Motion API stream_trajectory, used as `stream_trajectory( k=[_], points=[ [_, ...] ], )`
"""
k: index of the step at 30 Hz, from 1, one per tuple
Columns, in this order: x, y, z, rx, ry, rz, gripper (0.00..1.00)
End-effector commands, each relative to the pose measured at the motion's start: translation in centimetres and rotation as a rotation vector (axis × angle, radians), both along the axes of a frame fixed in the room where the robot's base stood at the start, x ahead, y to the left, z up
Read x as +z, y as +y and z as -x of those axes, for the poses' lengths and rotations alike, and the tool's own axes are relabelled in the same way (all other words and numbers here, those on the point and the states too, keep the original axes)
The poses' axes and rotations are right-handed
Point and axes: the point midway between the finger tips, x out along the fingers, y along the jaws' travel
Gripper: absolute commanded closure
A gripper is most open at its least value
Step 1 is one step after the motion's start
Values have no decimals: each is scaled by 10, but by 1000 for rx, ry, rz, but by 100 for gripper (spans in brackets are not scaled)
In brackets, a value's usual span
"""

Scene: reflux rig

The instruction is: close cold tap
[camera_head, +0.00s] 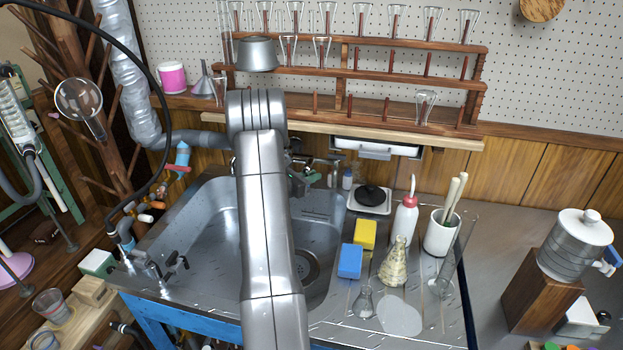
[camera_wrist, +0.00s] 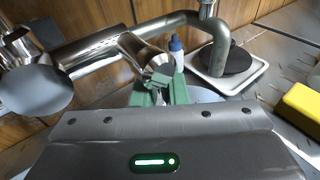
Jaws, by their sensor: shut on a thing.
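In the wrist view, my gripper (camera_wrist: 161,90) has green fingertips at the end of a silver tap handle (camera_wrist: 137,50). The jaws are shut on this handle, which slants down from the wall pipework. No hot or cold mark is legible on it. The curved tap spout (camera_wrist: 218,45) is to its right. A second rounded metal part (camera_wrist: 38,88) is at the left. In the head view, my gripper (camera_head: 303,182) is at the back of the sink (camera_head: 215,215), and my arm hides most of the taps.
A blue-capped bottle (camera_wrist: 176,50) is close behind my gripper. A black lid on a white tray (camera_head: 368,198), yellow sponge (camera_head: 365,233), blue sponge (camera_head: 350,261), wash bottle (camera_head: 405,220) and glass flasks crowd the drainer at right. A shelf of glassware (camera_head: 350,75) hangs above.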

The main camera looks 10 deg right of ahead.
Motion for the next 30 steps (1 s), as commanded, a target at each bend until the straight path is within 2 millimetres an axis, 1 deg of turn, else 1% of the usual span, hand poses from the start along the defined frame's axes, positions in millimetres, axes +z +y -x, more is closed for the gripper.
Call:
stream_trajectory(
  k=[2, 3, 5, 6, 13, 17, 20, 30],
  points=[
    [1, 0, 0, 1, -2, 0, 100],
    [1, 0, -1, 1, -2, 0, 79],
    [1, 0, 0, 1, -2, 0, 67],
    [1, 0, 0, 1, -2, 0, 65],
    [0, 0, 0, 1, -1, 1, 65],
    [1, 6, 3, 2, 0, 1, 65],
    [4, 18, 10, 3, -1, 2, 65],
    [17, 82, 52, 6, -1, 1, 65]
  ],
)
